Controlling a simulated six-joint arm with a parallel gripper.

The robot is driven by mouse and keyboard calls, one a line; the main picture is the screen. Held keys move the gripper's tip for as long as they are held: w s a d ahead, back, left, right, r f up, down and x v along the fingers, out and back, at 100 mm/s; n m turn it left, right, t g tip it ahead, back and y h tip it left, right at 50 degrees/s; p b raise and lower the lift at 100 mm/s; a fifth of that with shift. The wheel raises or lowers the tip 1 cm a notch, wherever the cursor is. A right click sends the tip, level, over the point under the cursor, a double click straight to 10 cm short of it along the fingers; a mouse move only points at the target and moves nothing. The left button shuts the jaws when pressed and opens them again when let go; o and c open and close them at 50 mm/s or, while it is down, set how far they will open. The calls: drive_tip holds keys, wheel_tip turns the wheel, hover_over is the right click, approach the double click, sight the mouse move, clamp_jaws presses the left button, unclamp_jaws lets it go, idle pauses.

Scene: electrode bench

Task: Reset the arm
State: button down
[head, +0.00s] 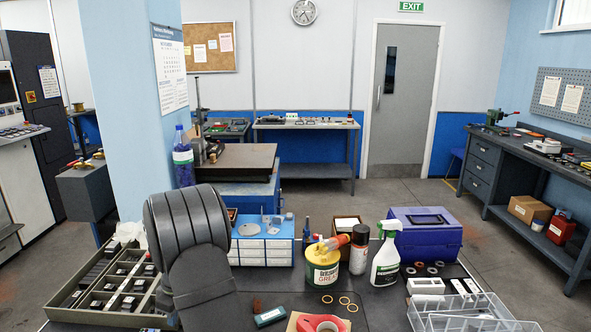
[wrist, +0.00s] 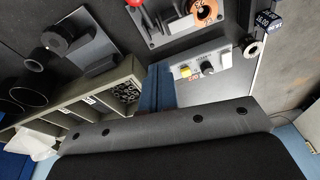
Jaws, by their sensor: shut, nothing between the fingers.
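My gripper (wrist: 180,128) shows in the wrist view as a wide dark grey body with several bolts, across the lower part of the picture. It is shut and holds nothing; its fingertips are hard to make out. It hangs above the bench, apart from the things there. In the head view my dark ribbed arm stands large at the left front and hides part of the bench; the gripper itself is hidden there.
The bench holds a compartment tray (head: 67,303), also in the wrist view (wrist: 66,113), a yellow grease tub (head: 322,270), a spray bottle (head: 386,257), a blue case (head: 428,243), a clear bin (head: 418,319) and red tape (head: 320,322). A blue bottle (head: 183,160) stands behind my arm.

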drive_tip(key=shift+a+f+h, duration=0.1)
drive_tip(key=shift+a+h, duration=0.65)
drive_tip(key=shift+h, duration=0.15)
drive_tip(key=shift+a, duration=0.1)
